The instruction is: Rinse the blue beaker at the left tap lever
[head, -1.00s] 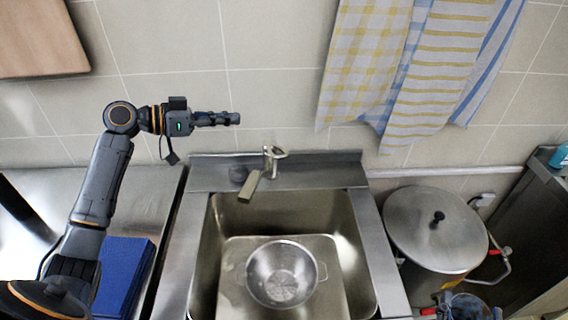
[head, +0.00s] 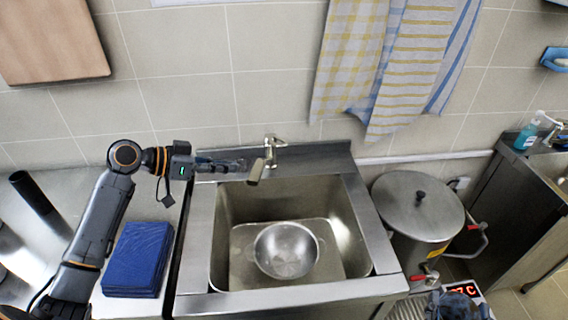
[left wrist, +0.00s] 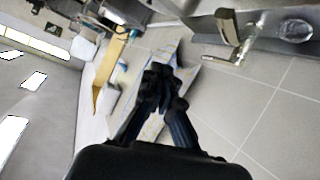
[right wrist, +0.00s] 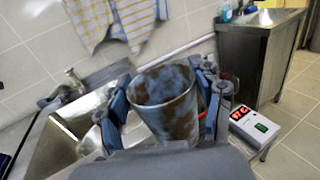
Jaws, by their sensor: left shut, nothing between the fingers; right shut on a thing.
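The blue beaker (right wrist: 168,108), blotched with brown, is upright between the fingers of my right gripper (right wrist: 165,80) in the right wrist view. In the head view it is cut off at the bottom right (head: 458,306).
A metal colander (head: 286,252) lies in the sink (head: 350,262). A lidded stockpot (head: 418,205) stands right of it. A blue stack (head: 138,258) lies on the left counter. Towels (head: 395,60) hang above. A box with a red display (right wrist: 248,121) is beyond my right gripper.

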